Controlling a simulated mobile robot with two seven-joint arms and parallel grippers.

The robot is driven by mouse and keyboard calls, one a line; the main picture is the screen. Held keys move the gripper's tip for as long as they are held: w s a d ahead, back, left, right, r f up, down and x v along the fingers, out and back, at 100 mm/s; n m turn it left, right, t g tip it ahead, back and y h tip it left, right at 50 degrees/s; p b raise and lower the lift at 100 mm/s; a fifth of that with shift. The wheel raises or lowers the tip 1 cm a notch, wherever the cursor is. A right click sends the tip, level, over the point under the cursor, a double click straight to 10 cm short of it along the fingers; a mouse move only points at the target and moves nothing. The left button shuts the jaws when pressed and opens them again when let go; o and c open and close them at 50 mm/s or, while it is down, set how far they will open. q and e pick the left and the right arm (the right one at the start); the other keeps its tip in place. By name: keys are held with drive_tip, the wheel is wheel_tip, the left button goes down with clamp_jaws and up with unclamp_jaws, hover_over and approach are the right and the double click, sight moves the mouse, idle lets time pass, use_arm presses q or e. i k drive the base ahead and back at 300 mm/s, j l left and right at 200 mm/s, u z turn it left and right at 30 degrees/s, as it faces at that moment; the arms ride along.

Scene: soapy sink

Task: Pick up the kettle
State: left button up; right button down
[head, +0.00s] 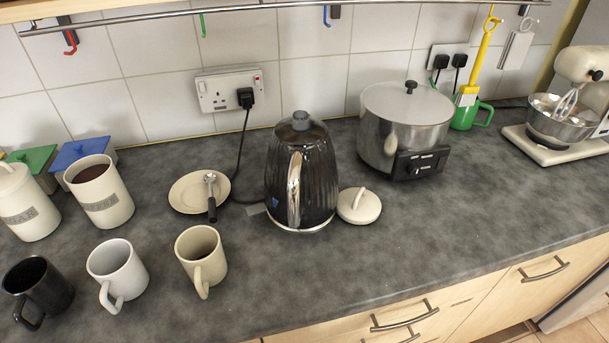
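The kettle (321,178) stands upright on the grey counter near the middle of the head view. It is dark and ribbed, with a shiny metal handle facing the front and a grey knob on its lid. A black cord runs from the wall socket down behind its left side. Neither of my grippers shows in the head view, and nothing is touching the handle.
A cream lid (359,207) lies close to the kettle's right, and a saucer (187,197) with a metal tool lies to its left. A steel cooker (405,125) stands behind right. Several mugs, including a cream mug (201,258), stand front left. The counter (400,255) is clear at front right.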

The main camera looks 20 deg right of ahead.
sight(302, 185)
drive_tip(key=k+j+z, duration=0.15)
drive_tip(key=z, duration=0.25)
drive_tip(key=k+j+z, duration=0.15)
drive_tip(key=z, duration=0.25)
drive_tip(key=k+z, duration=0.2)
drive_tip(key=z, duration=0.2)
